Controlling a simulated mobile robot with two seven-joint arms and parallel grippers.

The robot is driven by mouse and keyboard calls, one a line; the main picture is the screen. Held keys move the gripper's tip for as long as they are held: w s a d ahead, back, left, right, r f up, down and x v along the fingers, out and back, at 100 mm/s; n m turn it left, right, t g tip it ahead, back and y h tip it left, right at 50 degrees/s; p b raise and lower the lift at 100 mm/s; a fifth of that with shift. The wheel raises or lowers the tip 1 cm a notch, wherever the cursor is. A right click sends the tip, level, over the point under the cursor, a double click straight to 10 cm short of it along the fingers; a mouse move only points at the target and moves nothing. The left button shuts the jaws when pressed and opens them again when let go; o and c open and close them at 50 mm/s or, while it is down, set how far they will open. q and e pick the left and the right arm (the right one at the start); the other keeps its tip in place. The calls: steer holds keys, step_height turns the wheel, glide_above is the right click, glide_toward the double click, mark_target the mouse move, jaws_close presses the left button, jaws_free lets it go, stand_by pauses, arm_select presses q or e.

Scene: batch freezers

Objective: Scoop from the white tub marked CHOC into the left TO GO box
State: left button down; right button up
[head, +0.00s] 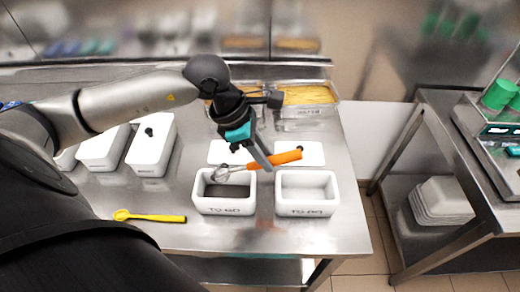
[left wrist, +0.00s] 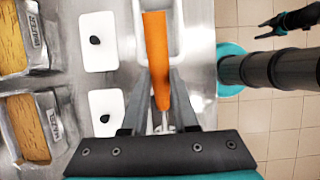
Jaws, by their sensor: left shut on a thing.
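My left gripper (head: 264,163) is shut on the orange handle of a scoop (head: 284,158). The handle also shows between the fingers in the left wrist view (left wrist: 156,55). The scoop's metal head is at the left TO GO box (head: 225,207), over its opening near the back; whether it touches the box is unclear. That box is white with a dark inside; I cannot tell whether it holds chocolate. White tubs (head: 152,150) stand at the left; no CHOC mark is readable. My right gripper (left wrist: 264,29) shows small in the left wrist view, apparently open and empty.
The right TO GO box (head: 306,209) looks empty. White lids (left wrist: 98,40) with black knobs lie behind the boxes. Metal pans (head: 305,95) with yellow contents stand at the back. A yellow spoon (head: 150,217) lies at the front left. The counter's front right is clear.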

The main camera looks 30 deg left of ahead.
arm_select(q)
steer(key=f+y, duration=0.1)
steer(key=w+d+f+g+y, duration=0.1)
steer(key=shift+d+f+g+y, duration=0.3)
steer(key=shift+f+y, duration=0.1)
steer(key=shift+r+p, duration=0.2)
steer(key=shift+p, duration=0.25)
steer(key=shift+r+p, duration=0.55)
steer(key=shift+r, duration=0.35)
